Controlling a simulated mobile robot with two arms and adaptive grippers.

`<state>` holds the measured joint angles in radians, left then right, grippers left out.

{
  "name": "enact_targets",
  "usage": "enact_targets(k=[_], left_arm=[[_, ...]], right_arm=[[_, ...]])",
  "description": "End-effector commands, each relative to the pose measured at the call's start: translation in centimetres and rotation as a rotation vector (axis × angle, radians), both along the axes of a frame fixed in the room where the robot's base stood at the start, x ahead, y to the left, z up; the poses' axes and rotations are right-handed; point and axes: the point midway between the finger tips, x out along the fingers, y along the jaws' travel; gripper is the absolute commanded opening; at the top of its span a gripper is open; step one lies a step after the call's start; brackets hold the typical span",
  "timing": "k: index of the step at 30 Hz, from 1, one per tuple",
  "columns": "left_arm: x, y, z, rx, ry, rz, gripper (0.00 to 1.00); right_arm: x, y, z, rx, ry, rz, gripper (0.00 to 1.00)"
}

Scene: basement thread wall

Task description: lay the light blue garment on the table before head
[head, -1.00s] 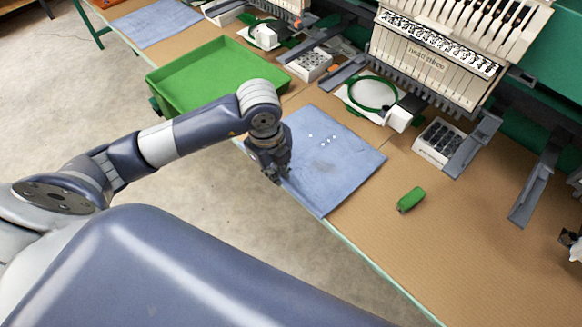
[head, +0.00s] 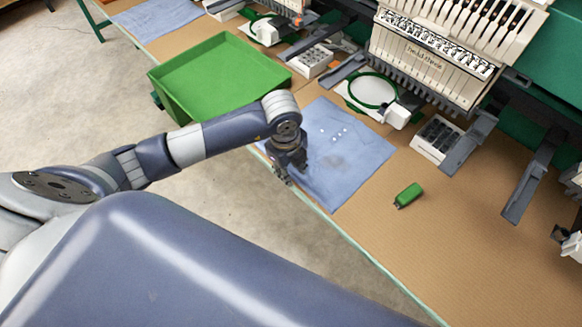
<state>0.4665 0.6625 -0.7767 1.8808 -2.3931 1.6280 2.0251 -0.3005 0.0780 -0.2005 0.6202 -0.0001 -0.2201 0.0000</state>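The light blue garment (head: 350,160) lies flat on the brown table (head: 480,250) in front of the embroidery head (head: 425,50). It has several white dots and a darker patch. Its near edge runs along the table's front edge. My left gripper (head: 284,178) points down at the garment's near left edge and covers part of it. Its fingers are too small and dark to tell whether they are apart or whether they touch the cloth. My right gripper is not in view.
A green tray (head: 165,92) stands left of the garment. A small green object (head: 408,195) lies to its right. A green hoop (head: 372,90) and a compartmented white box (head: 420,147) are behind. Another light blue cloth (head: 158,18) lies far left. The table's right front is clear.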

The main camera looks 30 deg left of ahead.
Motion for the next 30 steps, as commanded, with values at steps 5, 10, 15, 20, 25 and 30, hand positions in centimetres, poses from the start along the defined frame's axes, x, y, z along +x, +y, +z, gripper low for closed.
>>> enact_targets(k=[5, 10, 15, 20, 25, 30], left_arm=[[0.0, 0.0, 0.1, 0.0, -0.001, 0.0, 0.31], [0.1, 0.1, 0.8, 0.0, -0.003, 0.0, 0.31], [-0.2, 0.1, 3.7, -0.003, -0.008, -0.001, 0.31], [-0.6, 0.3, 7.2, -0.001, -0.008, -0.002, 0.31], [-0.9, 0.4, 10.2, -0.001, -0.007, -0.001, 0.31], [-1.1, 0.4, 11.7, -0.001, -0.002, 0.0, 0.31]], right_arm=[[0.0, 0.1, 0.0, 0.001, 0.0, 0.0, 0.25], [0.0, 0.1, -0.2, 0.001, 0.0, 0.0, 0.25], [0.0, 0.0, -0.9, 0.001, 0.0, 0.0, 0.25], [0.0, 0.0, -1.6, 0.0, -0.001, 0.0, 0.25], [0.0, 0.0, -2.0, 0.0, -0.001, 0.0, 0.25], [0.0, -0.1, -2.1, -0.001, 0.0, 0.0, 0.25]])
